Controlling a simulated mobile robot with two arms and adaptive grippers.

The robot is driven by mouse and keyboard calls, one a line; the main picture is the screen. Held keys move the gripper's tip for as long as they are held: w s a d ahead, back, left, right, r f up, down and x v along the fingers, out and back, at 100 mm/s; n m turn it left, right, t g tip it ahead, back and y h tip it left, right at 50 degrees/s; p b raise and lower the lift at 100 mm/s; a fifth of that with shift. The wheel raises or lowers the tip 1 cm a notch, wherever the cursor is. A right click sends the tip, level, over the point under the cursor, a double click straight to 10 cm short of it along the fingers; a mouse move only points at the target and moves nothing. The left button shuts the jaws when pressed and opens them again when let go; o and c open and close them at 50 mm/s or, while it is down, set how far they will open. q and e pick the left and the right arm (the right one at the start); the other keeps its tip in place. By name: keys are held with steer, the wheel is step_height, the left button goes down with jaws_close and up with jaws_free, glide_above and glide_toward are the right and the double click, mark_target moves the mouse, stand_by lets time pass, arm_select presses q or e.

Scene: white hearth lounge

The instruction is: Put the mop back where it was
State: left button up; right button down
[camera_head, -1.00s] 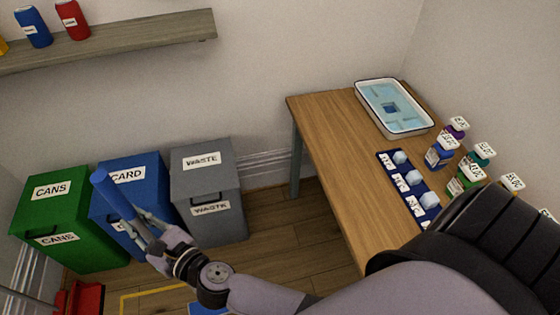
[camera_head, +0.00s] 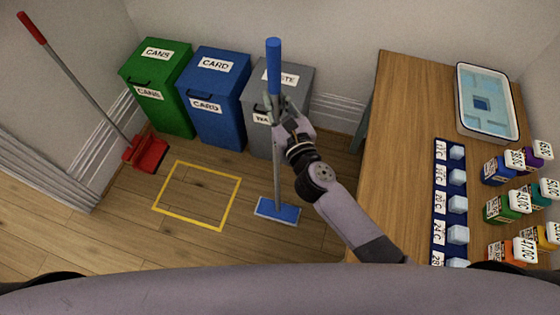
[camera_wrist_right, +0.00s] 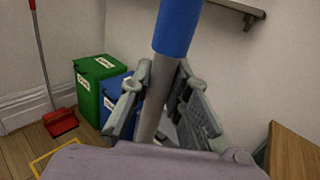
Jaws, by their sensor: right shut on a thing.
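The mop (camera_head: 277,165) has a blue grip, a grey pole and a flat blue head (camera_head: 277,210). It stands nearly upright in front of the grey waste bin, with its head low at the floor; I cannot tell whether it touches. My right gripper (camera_head: 283,108) is shut on the pole just below the blue grip. The right wrist view also shows the mop (camera_wrist_right: 177,30) between the fingers (camera_wrist_right: 155,100). A yellow outlined rectangle (camera_head: 161,207) lies on the floor, left of the mop head, and is empty. My left gripper is not in view.
Green cans (camera_head: 160,90), blue card (camera_head: 212,110) and grey waste (camera_head: 293,80) bins line the wall. A red dustpan (camera_head: 147,153) with a long handle stands at the left. A wooden table (camera_head: 400,130) at right bears a tray (camera_head: 461,100) and several bottles.

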step_height(320, 180, down, 16)
steer(key=b, duration=1.1)
steer(key=shift+f, duration=0.25)
steer(key=shift+a+b, duration=0.1)
steer(key=shift+b, duration=0.2)
steer(key=shift+f, duration=0.2)
steer(key=c, duration=1.5)
jaws_free()
